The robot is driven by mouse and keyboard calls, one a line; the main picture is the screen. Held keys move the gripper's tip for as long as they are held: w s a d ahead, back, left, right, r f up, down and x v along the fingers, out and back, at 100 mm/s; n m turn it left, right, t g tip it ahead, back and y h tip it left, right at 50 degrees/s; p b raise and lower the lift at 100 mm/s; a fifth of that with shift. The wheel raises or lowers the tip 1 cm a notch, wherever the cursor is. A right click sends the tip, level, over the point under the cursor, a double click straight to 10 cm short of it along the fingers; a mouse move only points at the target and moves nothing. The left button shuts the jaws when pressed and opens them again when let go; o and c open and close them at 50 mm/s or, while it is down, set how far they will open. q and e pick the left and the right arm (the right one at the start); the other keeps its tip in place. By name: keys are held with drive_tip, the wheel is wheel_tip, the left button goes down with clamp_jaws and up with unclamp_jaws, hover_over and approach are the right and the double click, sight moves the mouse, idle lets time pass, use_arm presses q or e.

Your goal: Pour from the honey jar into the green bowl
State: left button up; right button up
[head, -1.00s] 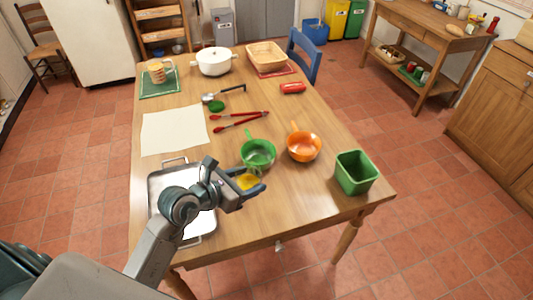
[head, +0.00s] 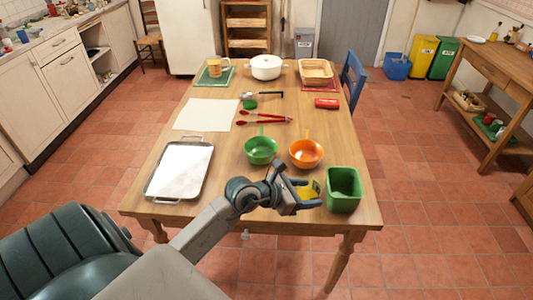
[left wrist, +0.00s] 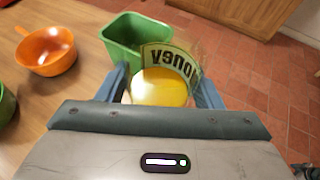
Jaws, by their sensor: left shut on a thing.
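The honey jar (head: 306,192) is a clear jar with yellow honey and a label. My left gripper (head: 312,195) is shut on it, at the front of the table just left of the green bin. In the left wrist view the jar (left wrist: 160,88) sits between the two fingers, and its label reads upside down. The green bowl (head: 261,151), with a handle at its back, stands on the table to the left of and behind the jar. Only an edge of it (left wrist: 5,105) shows in the left wrist view. My right gripper is not in view.
An orange bowl (head: 306,153) stands right of the green one. The green bin (head: 343,191) is close beside the jar. A metal tray (head: 154,187) lies at left, red tongs (head: 264,118) behind the bowls. The table's front edge is near.

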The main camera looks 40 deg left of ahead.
sight(300, 185)
use_arm(q)
drive_tip(key=w+a+f+b, duration=0.2)
drive_tip(key=w+a+f, duration=0.2)
drive_tip(key=shift+w+a, duration=0.2)
drive_tip(key=w+a+n+y+b, duration=0.1)
drive_tip(key=w+a+b, duration=0.2)
drive_tip(key=a, duration=0.5)
drive_tip(key=w+a+n+t+y+b, duration=0.1)
drive_tip(key=w+a+b, duration=0.3)
drive_tip(key=a, duration=0.5)
drive_tip(key=shift+w+a+f, duration=0.25)
drive_tip(key=shift+w, duration=0.65)
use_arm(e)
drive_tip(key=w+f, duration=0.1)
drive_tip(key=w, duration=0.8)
use_arm(q)
drive_tip(key=shift+d, duration=0.1)
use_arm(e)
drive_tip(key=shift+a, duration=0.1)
